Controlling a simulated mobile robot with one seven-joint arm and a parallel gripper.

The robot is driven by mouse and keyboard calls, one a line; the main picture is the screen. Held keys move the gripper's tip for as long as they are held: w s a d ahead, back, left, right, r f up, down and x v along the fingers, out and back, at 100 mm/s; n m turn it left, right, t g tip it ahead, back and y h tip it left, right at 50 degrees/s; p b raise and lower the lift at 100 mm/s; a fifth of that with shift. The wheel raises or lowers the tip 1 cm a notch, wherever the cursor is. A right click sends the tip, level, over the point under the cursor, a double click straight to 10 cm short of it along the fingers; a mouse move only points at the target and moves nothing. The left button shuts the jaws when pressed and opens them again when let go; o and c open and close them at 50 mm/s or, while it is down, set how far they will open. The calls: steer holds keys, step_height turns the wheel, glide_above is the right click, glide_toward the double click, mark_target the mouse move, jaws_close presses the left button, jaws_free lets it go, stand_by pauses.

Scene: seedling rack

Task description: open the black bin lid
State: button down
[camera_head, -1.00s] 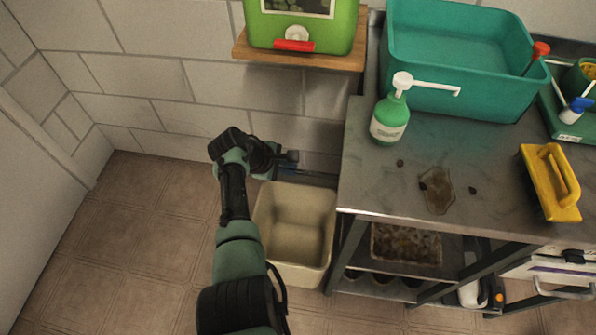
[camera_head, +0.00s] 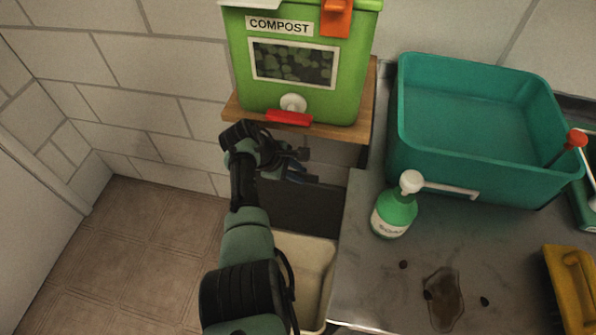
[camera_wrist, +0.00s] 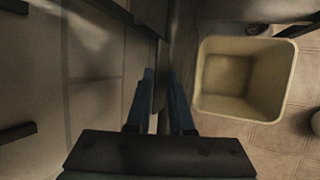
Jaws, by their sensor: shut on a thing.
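The black bin lid (camera_head: 305,208) stands raised, roughly upright, at the back of the cream bin (camera_head: 318,262), between the bin and the tiled wall. The bin is open and looks empty inside; its cream rim also shows in the wrist view (camera_wrist: 197,80). My gripper (camera_head: 299,173) is at the lid's upper edge, below the wooden shelf. In the wrist view, its blue fingers (camera_wrist: 165,100) are shut on the thin dark lid, seen nearly edge-on. My arm hides the left part of the bin in the head view.
A wooden shelf (camera_head: 365,105) with a green compost box (camera_head: 305,95) hangs close above my gripper. The grey counter (camera_head: 370,285) stands right of the bin, with a teal tub (camera_head: 470,170) and a green pump bottle (camera_head: 394,214). The floor (camera_head: 140,260) at left is clear.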

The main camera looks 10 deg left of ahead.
steer(key=shift+f, duration=0.1)
stand_by(0.3)
steer(key=c, duration=1)
jaws_free()
steer(key=p+v, duration=0.4)
steer(key=v, duration=0.9)
steer(key=shift+p, duration=0.35)
